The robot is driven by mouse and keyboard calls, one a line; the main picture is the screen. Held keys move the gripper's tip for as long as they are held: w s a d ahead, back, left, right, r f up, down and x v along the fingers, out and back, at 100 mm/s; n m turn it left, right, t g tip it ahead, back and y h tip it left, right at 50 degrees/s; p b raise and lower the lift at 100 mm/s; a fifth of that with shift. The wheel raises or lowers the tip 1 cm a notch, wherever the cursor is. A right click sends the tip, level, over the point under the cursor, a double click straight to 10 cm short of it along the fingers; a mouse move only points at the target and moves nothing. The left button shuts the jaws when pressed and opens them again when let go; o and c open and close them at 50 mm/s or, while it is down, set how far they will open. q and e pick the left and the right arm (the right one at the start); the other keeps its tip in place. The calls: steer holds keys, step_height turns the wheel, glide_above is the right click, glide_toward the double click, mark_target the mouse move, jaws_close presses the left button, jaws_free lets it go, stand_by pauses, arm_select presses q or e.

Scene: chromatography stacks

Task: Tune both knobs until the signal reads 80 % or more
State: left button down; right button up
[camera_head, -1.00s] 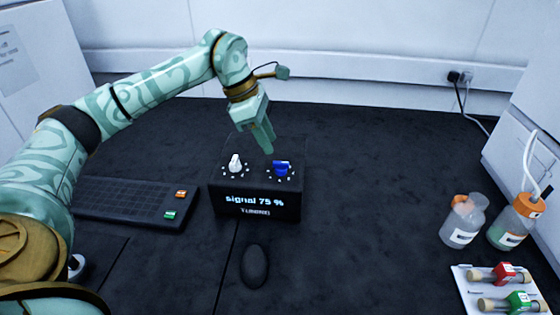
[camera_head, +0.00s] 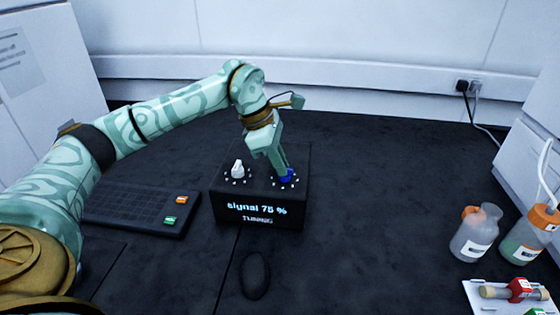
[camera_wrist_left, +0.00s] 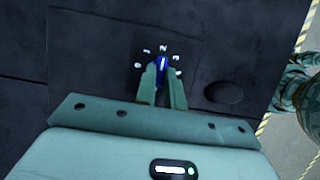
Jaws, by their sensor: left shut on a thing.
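The black tuning box (camera_head: 230,205) stands on the dark bench, and its display reads "signal 75 %" with "TUNING" below. The white knob (camera_head: 237,169) is on its top at the left, free of any gripper. The blue knob (camera_head: 287,175) is on its top at the right. My left gripper (camera_head: 284,172) reaches down from above and is shut on the blue knob, partly hiding it. In the left wrist view the blue knob (camera_wrist_left: 162,66) sits between the two fingertips, with white marks around it. My right gripper is not in view.
A dark keypad (camera_head: 130,208) with orange and green keys lies left of the box. A dark mouse (camera_head: 255,274) lies in front. Bottles (camera_head: 475,235) and a white tray (camera_head: 480,284) with capped tubes stand at the right. The bench between is clear.

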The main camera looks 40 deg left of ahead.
arm_select(q)
steer(key=shift+r, duration=0.1)
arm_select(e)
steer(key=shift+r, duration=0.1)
